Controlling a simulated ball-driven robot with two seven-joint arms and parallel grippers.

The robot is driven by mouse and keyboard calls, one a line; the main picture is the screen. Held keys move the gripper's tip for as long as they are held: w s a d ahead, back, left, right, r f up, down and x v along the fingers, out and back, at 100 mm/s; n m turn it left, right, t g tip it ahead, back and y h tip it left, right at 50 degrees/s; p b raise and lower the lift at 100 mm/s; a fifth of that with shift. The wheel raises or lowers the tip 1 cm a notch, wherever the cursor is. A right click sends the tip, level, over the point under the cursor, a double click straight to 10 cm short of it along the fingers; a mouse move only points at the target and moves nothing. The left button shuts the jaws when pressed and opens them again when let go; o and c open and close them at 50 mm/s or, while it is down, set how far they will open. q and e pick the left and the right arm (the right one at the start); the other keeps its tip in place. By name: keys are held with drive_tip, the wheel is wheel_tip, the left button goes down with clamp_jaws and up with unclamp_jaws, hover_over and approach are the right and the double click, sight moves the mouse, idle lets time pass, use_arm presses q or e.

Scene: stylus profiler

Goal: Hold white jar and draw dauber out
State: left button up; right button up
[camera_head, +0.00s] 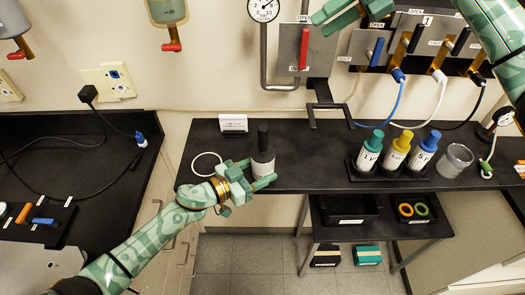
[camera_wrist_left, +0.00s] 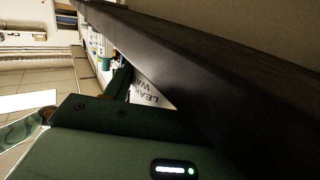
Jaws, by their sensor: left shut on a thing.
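The white jar (camera_head: 263,171) stands on the black bench near its front edge, with a dark neck and the upright black dauber handle (camera_head: 263,136) on top. My left gripper (camera_head: 255,181) is shut on the jar's lower body from the front left, and its fingers hide part of it. In the left wrist view, a white lettered surface (camera_wrist_left: 147,95) shows past a dark green finger (camera_wrist_left: 118,85); most of it is hidden. My right gripper (camera_head: 345,14) is high up at the top edge, partly cut off and well away from the jar.
A white ring (camera_head: 207,164) and a small white card block (camera_head: 233,123) are near the jar. To the right stand capped bottles (camera_head: 395,157) in a black rack and a clear beaker (camera_head: 454,160). A wall pipe with a red lever (camera_head: 304,49) rises behind.

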drive_tip(key=s+a+f+g+h, duration=0.1)
drive_tip(key=s+a+f+h, duration=0.3)
drive_tip(key=a, duration=0.4)
drive_tip(key=h, duration=0.6)
hover_over(263, 127)
drive_tip(key=shift+m, duration=0.3)
wheel_tip(263, 127, down, 8)
drive_tip(key=shift+s+f, duration=0.2)
drive_tip(key=shift+f, duration=0.65)
wheel_tip(263, 127, down, 9)
drive_tip(key=shift+r, duration=0.1)
clamp_jaws()
